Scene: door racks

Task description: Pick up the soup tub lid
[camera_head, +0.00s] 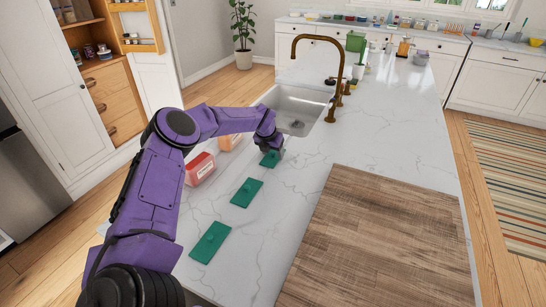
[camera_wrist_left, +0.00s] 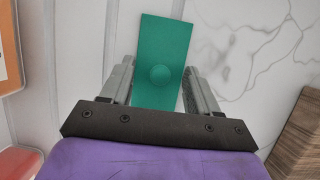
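Three flat green rectangular lids lie in a row on the white marble counter: a far lid (camera_head: 270,159), a middle lid (camera_head: 246,192) and a near lid (camera_head: 210,242). I cannot read which one belongs to the soup tub. My left gripper (camera_head: 275,150) is low at the far lid, pointing down. In the left wrist view the fingers of my left gripper (camera_wrist_left: 158,68) stand apart on either side of a green lid (camera_wrist_left: 164,45) with a small round knob. The lid's near end is hidden by the gripper body. Firm contact cannot be told. My right gripper is out of view.
A red tub (camera_head: 200,169) and an orange tub (camera_head: 230,141) stand left of the lids, partly behind my arm. A sink (camera_head: 297,105) with a brass faucet (camera_head: 340,65) lies beyond. A wooden board (camera_head: 380,240) covers the right front of the counter.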

